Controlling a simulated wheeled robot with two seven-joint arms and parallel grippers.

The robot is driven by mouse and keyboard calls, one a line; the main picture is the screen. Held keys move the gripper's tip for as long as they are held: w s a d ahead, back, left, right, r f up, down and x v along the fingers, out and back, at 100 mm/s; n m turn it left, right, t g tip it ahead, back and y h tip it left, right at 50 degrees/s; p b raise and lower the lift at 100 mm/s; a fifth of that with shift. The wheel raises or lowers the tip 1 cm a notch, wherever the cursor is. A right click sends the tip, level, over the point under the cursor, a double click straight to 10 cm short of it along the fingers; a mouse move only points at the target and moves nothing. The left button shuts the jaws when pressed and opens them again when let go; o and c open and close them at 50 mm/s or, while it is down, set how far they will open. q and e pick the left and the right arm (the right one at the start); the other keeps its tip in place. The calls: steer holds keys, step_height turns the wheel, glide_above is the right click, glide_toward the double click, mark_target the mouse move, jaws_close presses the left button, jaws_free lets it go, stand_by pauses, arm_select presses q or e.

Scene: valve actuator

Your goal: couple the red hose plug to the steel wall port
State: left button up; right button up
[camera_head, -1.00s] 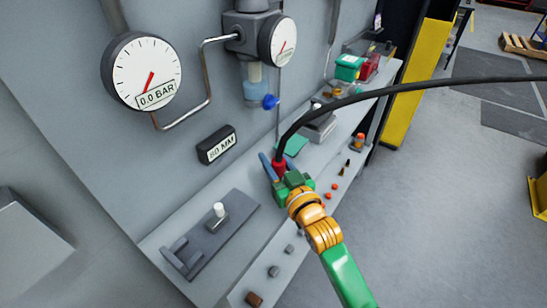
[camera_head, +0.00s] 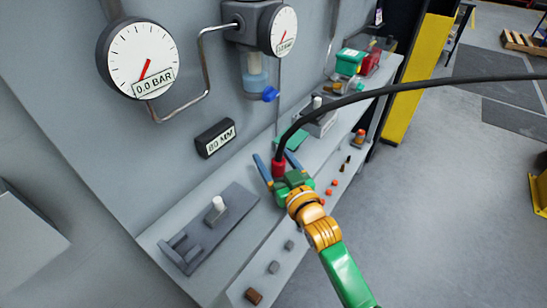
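The red hose plug (camera_head: 278,168) is at the end of a black hose (camera_head: 400,90) that arcs in from the right. The plug points down toward my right gripper (camera_head: 273,163), close to the panel. The blue fingers of this gripper are spread to either side of the plug, and a gap shows on the left. I cannot tell whether the plug's lower end touches the green gripper body. I cannot make out the steel wall port; the gripper and plug may hide it. My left gripper is not in view.
Two gauges, the left one (camera_head: 138,59) reading 0.0 BAR, and a labelled block (camera_head: 215,139) are on the grey panel. A dark plate (camera_head: 208,230) with a pale peg is at lower left. Small parts and a green box (camera_head: 350,61) sit along the ledge. Open floor is at right.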

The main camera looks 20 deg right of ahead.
mark_target(282, 171)
steer(key=s, duration=0.4)
steer(key=s+d, duration=0.1)
steer(key=s, duration=0.1)
steer(key=shift+s+f+b, duration=0.1)
steer(key=shift+s+b, duration=0.05)
steer(key=shift+b, duration=0.25)
steer(key=shift+s, duration=0.45)
steer(key=shift+w, duration=0.1)
